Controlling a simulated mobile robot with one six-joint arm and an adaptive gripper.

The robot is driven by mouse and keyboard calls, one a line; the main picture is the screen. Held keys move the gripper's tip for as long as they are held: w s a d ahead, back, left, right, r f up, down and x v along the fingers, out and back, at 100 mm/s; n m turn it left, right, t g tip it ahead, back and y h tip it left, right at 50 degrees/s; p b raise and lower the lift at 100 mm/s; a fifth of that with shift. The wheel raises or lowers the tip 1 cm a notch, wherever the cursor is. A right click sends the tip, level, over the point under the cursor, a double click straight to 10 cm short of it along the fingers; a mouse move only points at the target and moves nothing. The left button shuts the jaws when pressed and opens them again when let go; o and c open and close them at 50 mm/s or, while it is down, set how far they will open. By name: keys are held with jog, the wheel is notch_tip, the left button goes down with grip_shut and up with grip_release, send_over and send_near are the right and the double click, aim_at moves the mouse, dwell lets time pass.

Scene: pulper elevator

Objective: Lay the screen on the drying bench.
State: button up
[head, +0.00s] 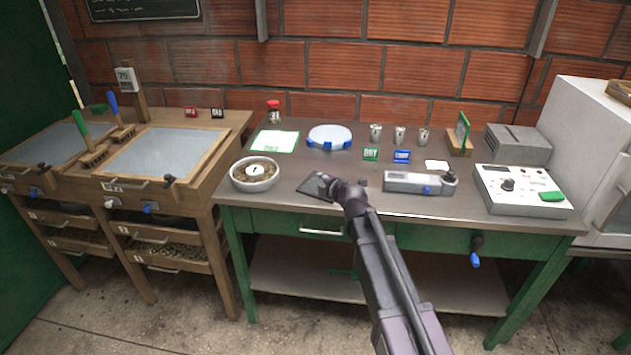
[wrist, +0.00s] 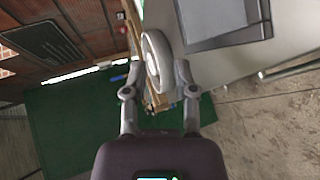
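The wooden drying bench (head: 165,185) stands at the left, with two flat grey-blue mesh panels (head: 165,152) framed in its top. A round pale disc with blue clips (head: 330,136) lies on the metal-topped table; I cannot tell for sure which piece is the screen. My gripper (head: 318,186) is low over the table's front left part, right of a white bowl (head: 255,180). In the wrist view my gripper (wrist: 159,68) has its fingers apart, nothing held; the bowl (wrist: 155,62) shows beyond them. A grey framed rectangle (wrist: 212,18) shows beside the bowl there.
The green-legged table (head: 470,226) also holds a paper sheet (head: 275,142), several metal cups (head: 399,135), a grey device (head: 415,183) and a control box (head: 520,190). Brushes with green and blue handles (head: 113,104) rest on the bench. A white cabinet (head: 585,130) stands right.

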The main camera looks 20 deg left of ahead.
notch_tip(320, 180, up, 7)
jog(key=s+d+p, duration=0.1)
jog(key=d+p, duration=0.1)
jog(key=p, duration=0.4)
jog(key=shift+s, duration=0.4)
jog(key=shift+f, duration=0.1)
jog(key=s+d+f+m+g+h+p, duration=0.1)
jog(key=s+d+f+m+g+h, duration=0.15)
jog(key=d+m, duration=0.7)
jog(key=s+d+f+m+g+h+p, duration=0.2)
jog(key=s+d+f+m+h, duration=0.15)
jog(key=d, duration=1.15)
jog(key=s+d+f+m+g+h, duration=0.1)
jog(key=s+d+m+g+h, duration=0.1)
jog(key=s+d+m, duration=0.4)
jog(key=s+d+f+m+g+h+p, duration=0.1)
jog(key=s+d+m, duration=0.6)
jog(key=d, duration=0.7)
jog(key=shift+m+g+h, duration=0.5)
jog(key=shift+m+g, duration=0.2)
jog(key=shift+g, duration=0.25)
